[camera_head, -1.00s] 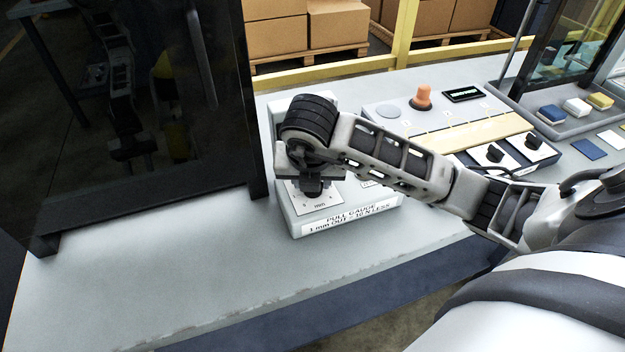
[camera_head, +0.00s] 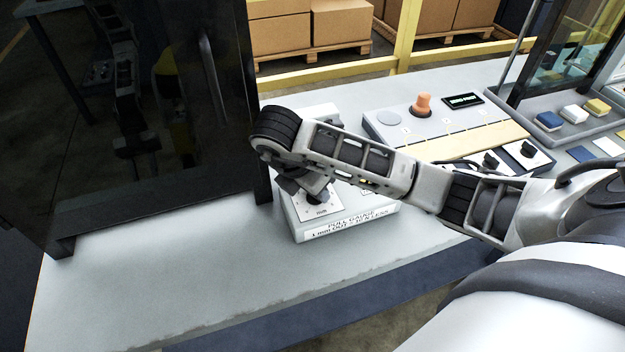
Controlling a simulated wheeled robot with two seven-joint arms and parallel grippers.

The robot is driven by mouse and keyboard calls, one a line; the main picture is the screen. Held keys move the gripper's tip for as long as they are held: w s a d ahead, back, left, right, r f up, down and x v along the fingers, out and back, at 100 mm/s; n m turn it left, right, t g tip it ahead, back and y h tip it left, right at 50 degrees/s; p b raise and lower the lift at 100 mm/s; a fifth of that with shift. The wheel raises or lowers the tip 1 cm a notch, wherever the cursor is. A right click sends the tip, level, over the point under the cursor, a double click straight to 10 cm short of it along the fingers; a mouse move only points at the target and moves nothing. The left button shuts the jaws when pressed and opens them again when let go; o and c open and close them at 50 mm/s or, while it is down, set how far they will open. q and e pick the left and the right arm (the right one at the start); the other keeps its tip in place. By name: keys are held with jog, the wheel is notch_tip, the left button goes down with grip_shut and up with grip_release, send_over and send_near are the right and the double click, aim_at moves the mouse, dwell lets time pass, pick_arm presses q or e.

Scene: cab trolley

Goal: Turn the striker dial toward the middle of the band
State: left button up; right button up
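The pull gauge box (camera_head: 385,212) stands on the bench, with a lettered label on its front edge. On its top is a white plate (camera_head: 322,207) marked "mm". The dark shape at the plate's upper edge is largely covered by my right gripper (camera_head: 316,192), so I cannot make out the striker dial clearly. My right arm comes in from the right, and its gripper points down at the plate, tilted. Its fingertips are hidden or merge with the dark parts, so their opening and any contact cannot be told. My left gripper is not in view.
A dark glossy panel (camera_head: 150,120) stands close on the left. A grey console (camera_head: 400,126) with an orange knob (camera_head: 422,105), a small display (camera_head: 463,100) and black switches lies behind the arm. Coloured blocks sit in a tray at right. The front bench surface (camera_head: 170,275) is clear.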

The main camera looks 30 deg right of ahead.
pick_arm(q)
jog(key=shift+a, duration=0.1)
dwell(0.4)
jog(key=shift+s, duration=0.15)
pick_arm(e)
jog(key=o, duration=1)
jog(key=shift+r, duration=0.1)
jog(key=shift+a+r+p, duration=0.1)
jog(key=shift+r+p, duration=0.2)
jog(key=shift+p, duration=0.05)
jog(key=p+v, duration=0.2)
jog(key=shift+w+r, duration=0.1)
jog(key=shift+r, duration=0.35)
jog(key=shift+a+r+b, duration=0.2)
jog(key=shift+a+b, duration=0.05)
jog(key=shift+b, duration=0.1)
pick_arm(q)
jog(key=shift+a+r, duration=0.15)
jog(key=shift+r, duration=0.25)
pick_arm(e)
jog(key=v, duration=0.7)
jog(key=shift+a+r, duration=0.2)
jog(key=shift+r, duration=0.2)
jog(key=shift+c, duration=0.3)
